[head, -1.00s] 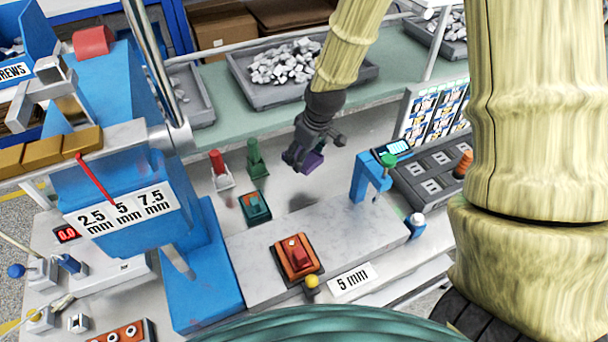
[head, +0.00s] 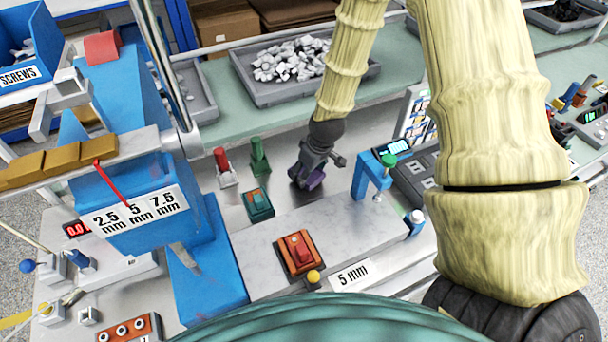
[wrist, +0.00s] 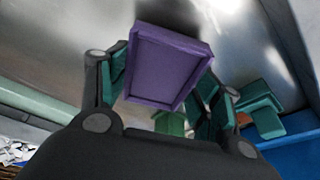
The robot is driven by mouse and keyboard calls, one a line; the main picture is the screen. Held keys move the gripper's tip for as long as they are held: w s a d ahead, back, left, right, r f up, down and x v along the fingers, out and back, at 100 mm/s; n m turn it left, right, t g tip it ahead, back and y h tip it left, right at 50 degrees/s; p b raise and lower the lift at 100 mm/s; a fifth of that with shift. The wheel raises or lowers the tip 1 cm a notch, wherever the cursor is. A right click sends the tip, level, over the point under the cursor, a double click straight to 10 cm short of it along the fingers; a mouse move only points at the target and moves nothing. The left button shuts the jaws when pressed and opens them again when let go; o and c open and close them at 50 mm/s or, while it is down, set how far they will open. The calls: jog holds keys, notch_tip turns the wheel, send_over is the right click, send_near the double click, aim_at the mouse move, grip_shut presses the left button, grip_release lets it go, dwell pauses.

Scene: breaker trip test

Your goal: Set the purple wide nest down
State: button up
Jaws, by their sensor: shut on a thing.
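The purple wide nest (wrist: 168,68) is a shallow purple tray-like block with a raised rim, held between my fingers in the wrist view.
A green rocker block (head: 258,205), a red lever piece (head: 223,167) and a green lever piece (head: 259,157) stand left of my gripper. A blue bracket (head: 366,178) stands to the right. An orange-red switch (head: 299,252) sits on the marble slab (head: 255,258) in front.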

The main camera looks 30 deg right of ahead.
aim_at(315, 179)
jog(key=shift+a+f, duration=0.1)
jog(key=shift+f, duration=0.9)
jog(key=shift+f, duration=0.15)
jog(key=o, duration=1.2)
jog(key=shift+b+v, duration=1.6)
jog(key=shift+v, duration=4.55)
jog(key=shift+w, duration=0.15)
